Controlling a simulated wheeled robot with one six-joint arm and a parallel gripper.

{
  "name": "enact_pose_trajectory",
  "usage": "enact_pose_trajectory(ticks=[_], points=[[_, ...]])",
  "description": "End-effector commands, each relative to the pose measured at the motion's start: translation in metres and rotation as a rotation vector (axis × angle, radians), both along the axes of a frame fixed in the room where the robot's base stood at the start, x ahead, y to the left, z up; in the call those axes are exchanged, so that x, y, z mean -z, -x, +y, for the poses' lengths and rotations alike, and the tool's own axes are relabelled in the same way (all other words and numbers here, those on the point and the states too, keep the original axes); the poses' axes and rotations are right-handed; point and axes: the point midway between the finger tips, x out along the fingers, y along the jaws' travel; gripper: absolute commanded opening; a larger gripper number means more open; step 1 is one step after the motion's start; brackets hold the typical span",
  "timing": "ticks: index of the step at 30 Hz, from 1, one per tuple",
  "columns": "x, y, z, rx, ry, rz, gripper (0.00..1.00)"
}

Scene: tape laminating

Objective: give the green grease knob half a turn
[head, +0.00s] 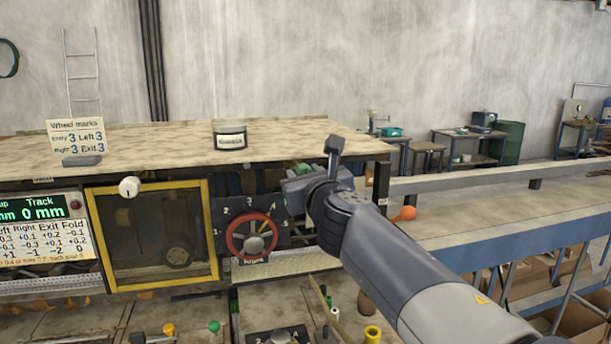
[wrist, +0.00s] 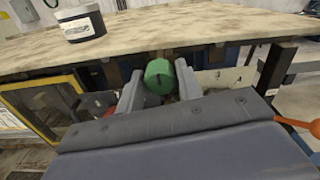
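The green grease knob (wrist: 160,77) sits below the bench top's front edge, between the two grey fingers of my gripper (wrist: 159,84) in the wrist view. It nearly fills the gap between them, one finger on each side. I cannot tell whether the fingers press on it or stand just clear. In the head view my gripper (head: 298,188) is under the right end of the bench top, and only a bit of the green knob (head: 303,169) shows behind it. Any mark showing the knob's angle is not visible.
A red handwheel (head: 252,235) on a numbered dial is left of my gripper, beside a yellow-framed window (head: 213,232). A labelled jar (head: 230,138) stands on the bench top (head: 170,143). An orange ball knob (head: 408,213) is to the right. Another green knob (head: 214,326) is lower down.

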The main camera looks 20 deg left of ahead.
Motion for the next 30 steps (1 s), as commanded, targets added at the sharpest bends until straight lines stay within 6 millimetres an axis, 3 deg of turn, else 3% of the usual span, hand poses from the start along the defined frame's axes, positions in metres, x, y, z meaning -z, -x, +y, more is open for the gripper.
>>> enact_pose_trajectory(ticks=[10, 20, 30], points=[[0.0001, 0.0001, 0.0, 0.0, 0.0, 0.0, 0.06], [0.0003, 0.0002, 0.0001, 0.0, -0.043, 0.026, 0.06], [0.001, 0.0003, 0.0002, 0.0, -0.247, 0.152, 0.06]])
